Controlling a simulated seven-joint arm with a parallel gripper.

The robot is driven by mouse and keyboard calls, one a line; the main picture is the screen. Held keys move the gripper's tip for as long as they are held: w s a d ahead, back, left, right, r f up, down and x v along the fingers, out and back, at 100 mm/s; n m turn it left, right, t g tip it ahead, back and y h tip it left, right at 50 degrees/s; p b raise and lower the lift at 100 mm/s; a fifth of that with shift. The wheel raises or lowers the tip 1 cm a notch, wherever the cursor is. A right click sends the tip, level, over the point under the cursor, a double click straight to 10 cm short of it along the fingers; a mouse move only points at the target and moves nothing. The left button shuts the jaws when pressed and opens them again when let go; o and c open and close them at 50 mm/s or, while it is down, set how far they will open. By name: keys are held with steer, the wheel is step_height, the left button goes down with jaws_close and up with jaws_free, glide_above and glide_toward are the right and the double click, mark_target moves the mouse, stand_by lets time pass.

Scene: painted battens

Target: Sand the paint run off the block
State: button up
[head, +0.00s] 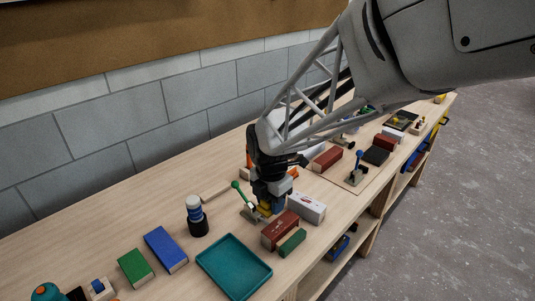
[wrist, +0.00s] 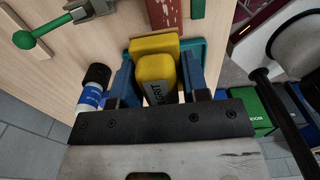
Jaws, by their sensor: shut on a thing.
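My gripper (wrist: 158,66) is shut on a yellow sanding block (wrist: 155,76) with dark "GRIT" lettering, held between its two blue fingers. A second yellow surface (wrist: 152,44) shows just beyond it; I cannot tell whether it is a separate block or touches the held one. A red strip (wrist: 167,14) lies past that. In the head view my gripper (head: 267,207) is low over the bench, beside a clamp with a green handle (head: 240,190). The clamp handle also shows in the wrist view (wrist: 38,32).
A dark red block (head: 280,228), a green block (head: 292,242) and a white box (head: 307,207) are close to my gripper. A teal tray (head: 212,259), a dark-and-white bottle (head: 196,216), a blue block (head: 165,249) and another green block (head: 135,267) stand nearer the camera.

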steer(key=shift+s, duration=0.55)
steer(key=shift+f, duration=0.15)
